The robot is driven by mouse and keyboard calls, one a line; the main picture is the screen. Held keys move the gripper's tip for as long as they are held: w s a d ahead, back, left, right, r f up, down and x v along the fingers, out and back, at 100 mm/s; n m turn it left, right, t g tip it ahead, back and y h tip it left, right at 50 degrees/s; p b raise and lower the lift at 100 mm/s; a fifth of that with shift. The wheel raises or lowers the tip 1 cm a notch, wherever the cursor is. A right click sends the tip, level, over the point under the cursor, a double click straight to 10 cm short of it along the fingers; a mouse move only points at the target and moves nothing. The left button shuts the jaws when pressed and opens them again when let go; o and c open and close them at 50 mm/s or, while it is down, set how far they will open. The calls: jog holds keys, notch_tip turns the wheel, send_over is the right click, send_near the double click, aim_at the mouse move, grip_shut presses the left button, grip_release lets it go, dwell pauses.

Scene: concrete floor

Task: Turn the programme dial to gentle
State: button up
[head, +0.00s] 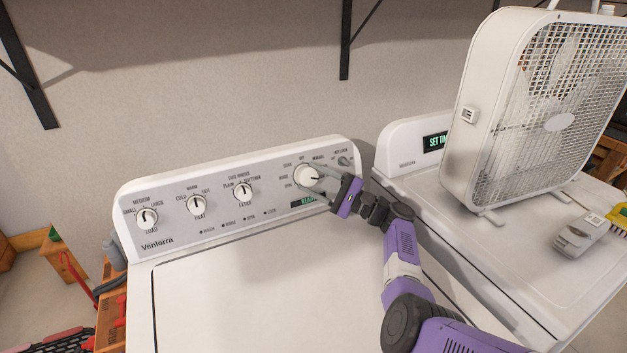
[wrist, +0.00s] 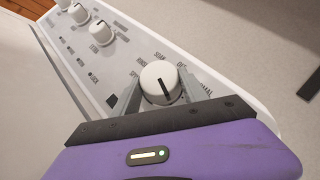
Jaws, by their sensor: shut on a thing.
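The programme dial (head: 306,177) is a round white knob at the right end of the washer's control panel (head: 270,222). Soak, off, normal, rinse and spin labels show around it. Its black pointer mark appears to point right in the head view; I cannot read the label there, as my gripper covers that side. In the wrist view the dial (wrist: 158,80) sits between both grey fingers, its mark pointing down and slightly right. My gripper (head: 313,180) is shut on the dial, coming from the right. Its fingers also show in the wrist view (wrist: 158,92).
Smaller knobs for load (head: 147,218), temperature (head: 196,205) and rinse (head: 243,192) line the panel to the left. A green display (head: 308,201) sits below the dial, partly hidden. A box fan (head: 480,115) and a grey device (head: 580,236) stand on the machine at right.

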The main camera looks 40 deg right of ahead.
jog(key=shift+d, duration=0.1)
jog(key=o, duration=1.4)
jog(key=shift+s, duration=0.1)
jog(key=p+v, duration=0.1)
jog(key=v, duration=0.4)
jog(key=r+p+v, duration=0.1)
jog(key=v, duration=0.3)
jog(key=r+p+v, duration=0.1)
jog(key=v, duration=0.4)
jog(key=shift+s+d+r, duration=0.15)
jog(key=shift+s, duration=0.4)
